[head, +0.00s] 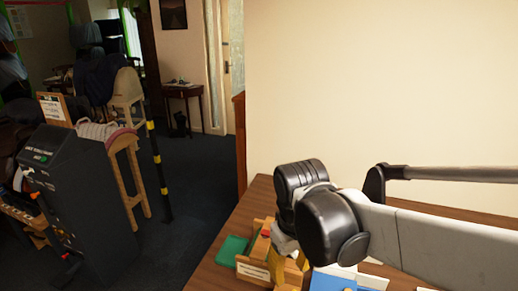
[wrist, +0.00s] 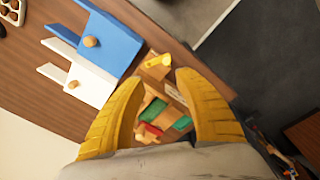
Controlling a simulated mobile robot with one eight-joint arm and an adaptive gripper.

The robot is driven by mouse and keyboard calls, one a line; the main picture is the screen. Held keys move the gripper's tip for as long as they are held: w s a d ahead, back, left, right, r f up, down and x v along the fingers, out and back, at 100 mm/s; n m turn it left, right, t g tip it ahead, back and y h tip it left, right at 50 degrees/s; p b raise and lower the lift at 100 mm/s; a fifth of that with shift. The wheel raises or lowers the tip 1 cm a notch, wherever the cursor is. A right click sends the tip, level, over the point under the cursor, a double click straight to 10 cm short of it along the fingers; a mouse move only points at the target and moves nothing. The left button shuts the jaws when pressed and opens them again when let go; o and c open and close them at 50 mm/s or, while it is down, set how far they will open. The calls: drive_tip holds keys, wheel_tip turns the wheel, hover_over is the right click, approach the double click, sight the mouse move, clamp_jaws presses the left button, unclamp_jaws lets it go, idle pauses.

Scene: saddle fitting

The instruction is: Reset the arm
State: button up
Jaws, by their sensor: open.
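My gripper (wrist: 160,90) shows in the wrist view as two yellow ribbed fingers, spread apart and empty between the tips. It hangs above a wooden table (wrist: 60,40). In the head view my arm reaches in from the right, and its end is bent down over the table. A wooden tray (head: 253,271) with small blocks is below the gripper. In the wrist view a green block (wrist: 154,111) and a red block (wrist: 153,130) show between the fingers, below them. I cannot tell the exact height. In the head view the fingers are mostly hidden behind my arm.
A blue board with a knob (wrist: 110,42) and a white one (wrist: 88,84) lie beside the tray. A yellow piece (wrist: 158,60) is near the table edge. A dark cabinet (head: 80,190) and a saddle stand (head: 125,165) stand on the floor at left.

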drive_tip(key=s+d+r+m+t, duration=0.3)
drive_tip(key=s+d+m+t, duration=0.2)
drive_tip(key=d, duration=0.6)
drive_tip(key=shift+s+d+m+t, duration=0.2)
drive_tip(key=shift+s+m+t, duration=0.1)
drive_tip(key=shift+s+t, duration=0.25)
